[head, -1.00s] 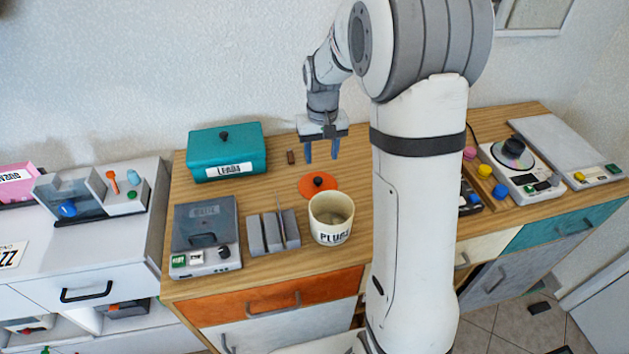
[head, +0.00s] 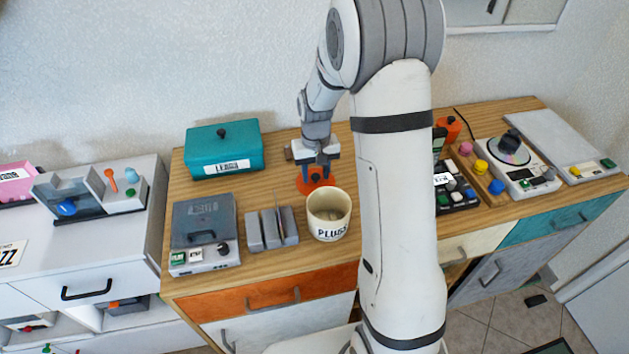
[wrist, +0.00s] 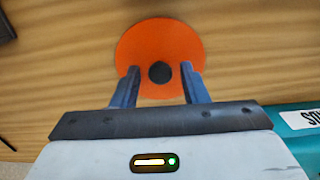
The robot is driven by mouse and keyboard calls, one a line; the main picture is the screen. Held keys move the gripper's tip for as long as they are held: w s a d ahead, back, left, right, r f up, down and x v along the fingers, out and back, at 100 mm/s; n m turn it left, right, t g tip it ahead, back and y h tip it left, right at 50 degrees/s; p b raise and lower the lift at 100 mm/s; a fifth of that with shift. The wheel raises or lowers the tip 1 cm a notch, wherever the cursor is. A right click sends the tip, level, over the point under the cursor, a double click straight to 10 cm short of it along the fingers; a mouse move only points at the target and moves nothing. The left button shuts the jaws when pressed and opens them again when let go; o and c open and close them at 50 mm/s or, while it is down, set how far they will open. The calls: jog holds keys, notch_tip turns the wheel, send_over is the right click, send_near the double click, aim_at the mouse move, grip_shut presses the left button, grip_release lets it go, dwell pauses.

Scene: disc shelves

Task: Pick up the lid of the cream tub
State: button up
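The lid is an orange disc (head: 305,186) with a dark round knob (head: 316,178), lying flat on the wooden counter just behind the cream tub. The cream tub (head: 329,229), marked PLUGS, stands upright and open at the top. My gripper (head: 316,176) points down over the lid. In the wrist view, the orange lid (wrist: 160,38) fills the upper middle, and the knob (wrist: 160,72) sits between the tips of my open gripper (wrist: 159,75). There is a gap on each side of the knob. The fingers' exact height over the lid is hard to tell.
A teal box (head: 225,163) stands back left of the lid. A grey-lidded device (head: 205,240) and a grey slotted block (head: 271,232) stand left of the tub. A disc player (head: 514,165) is at the right. My arm hides part of the counter.

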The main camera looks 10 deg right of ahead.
grip_shut()
